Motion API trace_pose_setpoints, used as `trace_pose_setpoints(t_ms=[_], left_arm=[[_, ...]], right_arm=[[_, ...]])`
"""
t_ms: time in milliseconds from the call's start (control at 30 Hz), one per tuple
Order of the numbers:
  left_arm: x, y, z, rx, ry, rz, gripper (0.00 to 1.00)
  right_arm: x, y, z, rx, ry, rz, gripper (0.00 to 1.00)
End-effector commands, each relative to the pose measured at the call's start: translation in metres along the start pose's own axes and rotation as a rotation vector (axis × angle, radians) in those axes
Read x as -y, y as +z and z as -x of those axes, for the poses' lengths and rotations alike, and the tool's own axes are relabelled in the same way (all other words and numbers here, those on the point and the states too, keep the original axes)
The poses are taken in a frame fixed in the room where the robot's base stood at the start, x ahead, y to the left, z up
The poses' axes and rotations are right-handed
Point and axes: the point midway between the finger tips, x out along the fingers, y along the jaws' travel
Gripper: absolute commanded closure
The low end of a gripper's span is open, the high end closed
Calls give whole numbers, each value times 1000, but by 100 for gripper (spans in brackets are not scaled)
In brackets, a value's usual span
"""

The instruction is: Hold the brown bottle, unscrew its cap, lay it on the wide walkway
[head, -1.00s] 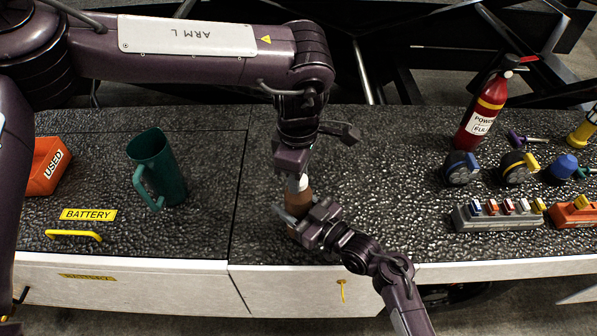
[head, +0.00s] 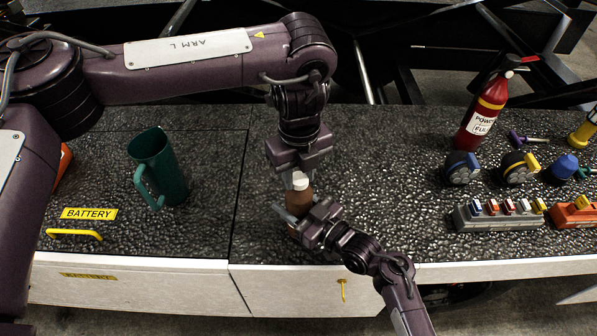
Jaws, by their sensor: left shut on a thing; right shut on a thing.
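The brown bottle (head: 299,196) stands upright on the dark textured walkway (head: 385,205), near its front edge. Its white cap (head: 298,180) is at its top. My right gripper (head: 300,212) is shut around the bottle's body from the front right. My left gripper (head: 297,177) comes down from above and is shut on the cap. Its fingertips are small and partly hidden by the wrist. I cannot tell whether the cap is loose on the neck.
A green mug (head: 160,165) stands on the left panel, behind a yellow handle (head: 74,234) and BATTERY label. To the right are a red extinguisher (head: 482,110), round knobs (head: 461,168) and a grey switch block (head: 497,215). The surface between bottle and knobs is clear.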

Motion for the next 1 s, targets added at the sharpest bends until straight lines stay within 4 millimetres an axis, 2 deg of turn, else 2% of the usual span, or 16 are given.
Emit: trace_pose_setpoints(t_ms=[700, 900, 1000], left_arm=[[2, 1, 2, 0, -3, 1622, 96], [1, 2, 2, 1, -3, 1884, 96], [1, 2, 2, 2, -4, 1900, 96]], right_arm=[[0, 0, 0, 0, -1, 2, 100], [0, 0, 0, -1, -1, 2, 100], [0, 0, 0, -1, -1, 2, 100]])
